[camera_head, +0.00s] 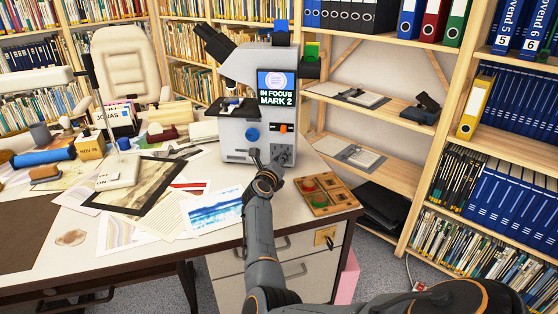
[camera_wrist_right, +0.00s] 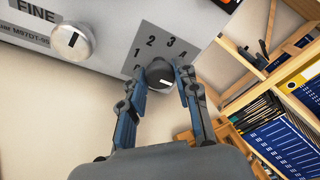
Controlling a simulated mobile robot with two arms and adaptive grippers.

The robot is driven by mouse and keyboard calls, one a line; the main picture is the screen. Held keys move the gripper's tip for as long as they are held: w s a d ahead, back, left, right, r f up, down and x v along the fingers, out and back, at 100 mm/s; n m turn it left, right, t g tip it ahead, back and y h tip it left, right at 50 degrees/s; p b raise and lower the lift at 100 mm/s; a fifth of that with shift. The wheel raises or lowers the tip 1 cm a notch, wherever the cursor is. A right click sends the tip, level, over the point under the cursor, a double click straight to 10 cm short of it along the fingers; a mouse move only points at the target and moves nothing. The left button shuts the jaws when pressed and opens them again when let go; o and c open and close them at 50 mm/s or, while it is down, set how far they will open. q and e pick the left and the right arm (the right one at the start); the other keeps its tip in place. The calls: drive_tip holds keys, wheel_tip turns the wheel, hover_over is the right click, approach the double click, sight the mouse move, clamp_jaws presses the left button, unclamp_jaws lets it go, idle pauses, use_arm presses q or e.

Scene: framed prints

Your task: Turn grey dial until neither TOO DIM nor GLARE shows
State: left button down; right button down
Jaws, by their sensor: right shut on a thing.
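The grey dial (camera_wrist_right: 158,73) sits on a plate printed with numbers, of which 1, 2, 3 and 4 can be read, in the right wrist view. A pale mark on its face points to the right. My right gripper (camera_wrist_right: 161,80) is shut on the dial, one finger on each side. In the head view the same gripper (camera_head: 267,165) reaches the lower front of the microscope (camera_head: 240,105). The microscope's screen (camera_head: 276,85) reads IN FOCUS and MARK 2; neither TOO DIM nor GLARE is readable on it. My left gripper is not in view.
A FINE knob (camera_wrist_right: 72,41) is left of the dial; an orange switch (camera_wrist_right: 222,4) is above it. A wooden tray (camera_head: 326,194) with red and green round pieces lies right of my arm. Prints (camera_head: 212,210) cover the desk's left. Shelves (camera_head: 380,122) stand to the right.

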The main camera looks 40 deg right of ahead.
drive_tip(key=c, duration=1)
unclamp_jaws()
